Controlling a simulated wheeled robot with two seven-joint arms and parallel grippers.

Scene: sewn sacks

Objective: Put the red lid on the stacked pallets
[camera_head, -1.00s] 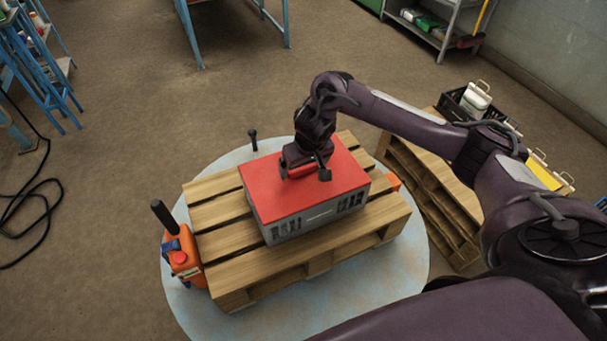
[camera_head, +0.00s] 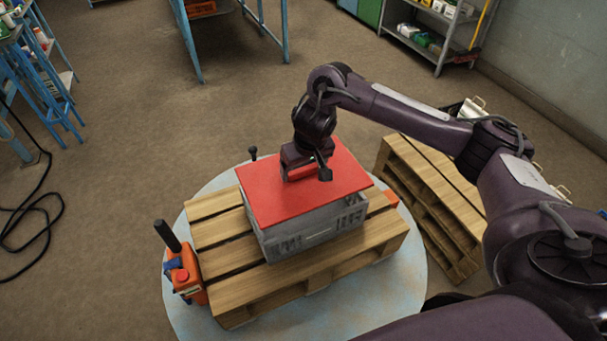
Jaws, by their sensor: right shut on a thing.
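The red lid (camera_head: 285,200) is a flat panel over a grey crate (camera_head: 310,235). The lid looks slightly raised and shifted left on the crate, with a dark line between them. The crate stands on a wooden pallet (camera_head: 230,255) on a round pale platform. My right gripper (camera_head: 305,172) reaches down from above and is shut on the lid near its far side; its fingertips are partly hidden. The stacked pallets (camera_head: 435,195) stand on the floor to the right, partly behind my right arm. My left gripper is not in view.
The round platform (camera_head: 385,295) carries an orange device (camera_head: 185,275) with a black handle at the left. A dark post (camera_head: 253,153) stands behind the pallet. Blue tables and a grey shelf (camera_head: 440,35) are at the back. Open floor lies around the platform.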

